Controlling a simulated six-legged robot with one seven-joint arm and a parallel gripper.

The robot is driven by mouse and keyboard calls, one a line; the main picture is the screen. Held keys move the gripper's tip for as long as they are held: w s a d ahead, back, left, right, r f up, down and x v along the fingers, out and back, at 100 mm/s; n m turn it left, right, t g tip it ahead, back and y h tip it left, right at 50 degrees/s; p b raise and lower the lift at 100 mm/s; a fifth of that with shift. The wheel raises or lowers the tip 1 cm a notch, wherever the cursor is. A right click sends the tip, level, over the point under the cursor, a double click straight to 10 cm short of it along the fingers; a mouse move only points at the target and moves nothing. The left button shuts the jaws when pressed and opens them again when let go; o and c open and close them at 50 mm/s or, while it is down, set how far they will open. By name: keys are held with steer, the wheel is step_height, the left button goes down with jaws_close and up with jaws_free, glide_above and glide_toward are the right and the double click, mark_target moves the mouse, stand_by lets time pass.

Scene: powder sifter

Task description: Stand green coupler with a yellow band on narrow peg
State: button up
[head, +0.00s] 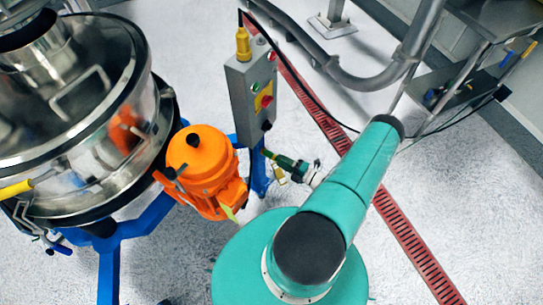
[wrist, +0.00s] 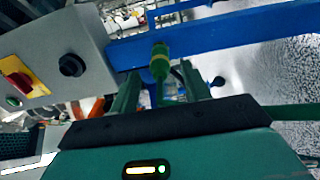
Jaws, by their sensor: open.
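The green coupler with a yellow band (wrist: 159,63) shows in the wrist view, upright in the picture against a blue beam. It lies between the two fingers of my gripper (wrist: 160,82), at or just beyond their tips. The fingers stand apart with a gap on each side of the coupler, and I cannot tell if either touches it. In the head view my gripper (head: 291,165) is small and partly unclear, beside the blue stand under the control box. The narrow peg cannot be made out for certain in either view.
A grey control box (head: 250,92) stands close by and also fills the left of the wrist view (wrist: 60,50). An orange motor (head: 203,165) and the steel sifter (head: 85,120) are left. A blue beam (wrist: 225,35) runs behind the fingers. Open floor lies right.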

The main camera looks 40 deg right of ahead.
mark_target(272, 156)
steer(key=shift+x, duration=2.95)
jaws_close()
steer(key=shift+s, duration=0.15)
steer(key=shift+v, duration=2.85)
steer(key=shift+d, duration=0.1)
